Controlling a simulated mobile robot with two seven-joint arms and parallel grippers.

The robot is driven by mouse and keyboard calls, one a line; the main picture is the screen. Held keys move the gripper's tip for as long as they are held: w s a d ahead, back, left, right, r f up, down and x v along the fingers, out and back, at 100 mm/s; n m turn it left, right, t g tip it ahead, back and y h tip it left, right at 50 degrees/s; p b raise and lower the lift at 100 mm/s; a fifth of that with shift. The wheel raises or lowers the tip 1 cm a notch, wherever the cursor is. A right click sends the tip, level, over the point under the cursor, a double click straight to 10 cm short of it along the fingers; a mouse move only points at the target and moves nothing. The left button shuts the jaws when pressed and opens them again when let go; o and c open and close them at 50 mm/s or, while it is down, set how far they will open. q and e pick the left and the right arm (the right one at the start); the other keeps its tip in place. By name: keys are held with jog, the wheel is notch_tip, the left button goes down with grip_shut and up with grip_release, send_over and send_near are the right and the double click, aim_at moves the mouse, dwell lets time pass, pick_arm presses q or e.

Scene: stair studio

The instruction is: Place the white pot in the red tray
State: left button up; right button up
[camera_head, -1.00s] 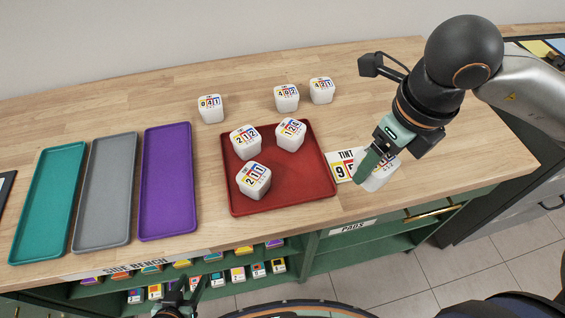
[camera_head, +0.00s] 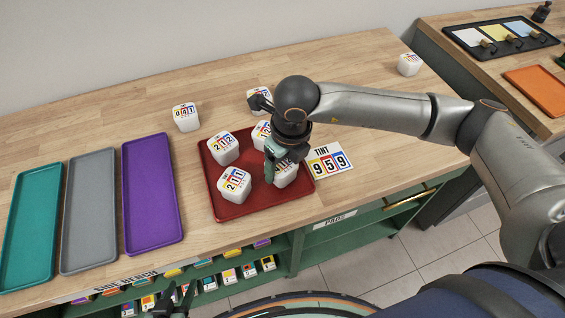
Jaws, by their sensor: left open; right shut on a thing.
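My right gripper (camera_head: 277,158) is shut on a white pot (camera_head: 286,175) at the right part of the red tray (camera_head: 262,203). The held pot is inside the tray's outline; I cannot tell if its bottom touches the tray. Three other white pots stand in the tray: one marked 212 (camera_head: 223,148), one marked 211 (camera_head: 234,184), and one (camera_head: 261,134) partly hidden by my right gripper. My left gripper (camera_head: 178,297) is open and empty at the bottom edge, in front of the bench.
A card marked TINT 959 (camera_head: 330,161) lies right of the tray. More white pots stand behind it: one marked 041 (camera_head: 185,117), one (camera_head: 259,100) partly hidden, one far right (camera_head: 408,65). Purple (camera_head: 152,195), grey (camera_head: 89,212) and teal (camera_head: 31,228) trays lie left.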

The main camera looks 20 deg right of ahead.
jog(key=shift+f, duration=0.25)
jog(key=shift+f, duration=0.2)
jog(key=o, duration=1.4)
jog(key=shift+r, duration=0.15)
